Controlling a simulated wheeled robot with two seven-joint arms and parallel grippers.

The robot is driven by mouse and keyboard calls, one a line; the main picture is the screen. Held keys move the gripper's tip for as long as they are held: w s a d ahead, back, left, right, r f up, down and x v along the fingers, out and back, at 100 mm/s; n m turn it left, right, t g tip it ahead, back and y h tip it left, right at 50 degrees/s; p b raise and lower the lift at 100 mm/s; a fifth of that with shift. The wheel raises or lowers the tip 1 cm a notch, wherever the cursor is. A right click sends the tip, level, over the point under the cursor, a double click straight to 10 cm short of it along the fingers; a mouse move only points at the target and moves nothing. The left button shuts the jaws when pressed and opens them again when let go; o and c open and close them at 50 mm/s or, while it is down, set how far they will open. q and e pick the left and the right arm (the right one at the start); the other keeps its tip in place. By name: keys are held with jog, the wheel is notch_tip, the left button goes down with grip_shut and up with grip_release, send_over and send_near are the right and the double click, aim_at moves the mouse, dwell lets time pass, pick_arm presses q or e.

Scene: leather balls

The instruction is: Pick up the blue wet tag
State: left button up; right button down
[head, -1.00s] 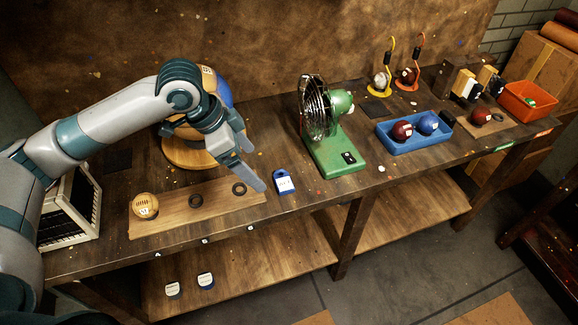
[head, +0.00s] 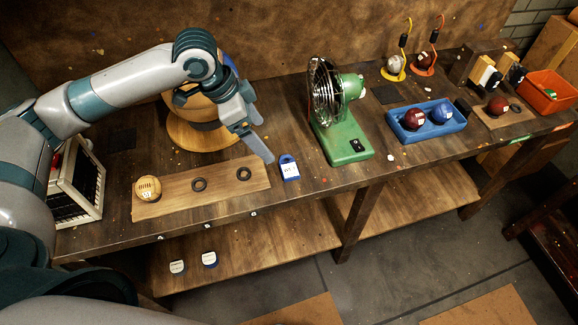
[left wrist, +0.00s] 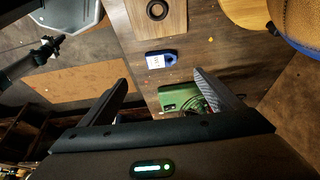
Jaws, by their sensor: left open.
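The blue tag (head: 289,168) has a white label with small dark lettering and a hole at its blue end. It lies on the workbench just right of the wooden board, and also shows in the left wrist view (left wrist: 161,59). My left gripper (head: 266,140) is open and empty, above the bench, up and left of the tag in the head view. In the left wrist view the tag appears beyond and between the spread fingertips (left wrist: 160,77), apart from them. My right gripper is not in view.
A wooden board (head: 216,187) holds a tan ball (head: 147,189) and two dark rings. A green fan (head: 342,145) stands right of the tag. A blue tray (head: 394,125) holds a red and a blue ball. A large ball on a round wooden base (head: 190,138) stands behind my gripper.

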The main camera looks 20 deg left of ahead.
pick_arm(q)
jog(key=p, duration=0.2)
send_near(288, 166)
jog(key=x, duration=0.2)
jog(key=shift+s+f, duration=0.15)
jog(key=shift+f, duration=0.2)
jog(key=shift+w+d+f+p, duration=0.25)
jog(key=shift+f+p, duration=0.15)
jog(key=shift+p, duration=0.1)
jog(key=p+x, duration=0.1)
jog(key=x, duration=0.2)
jog(key=shift+w, duration=0.1)
jog(key=shift+w+d+f, duration=0.1)
jog(key=shift+d+f, duration=0.05)
jog(key=shift+f, duration=0.35)
jog(key=c, duration=1.1)
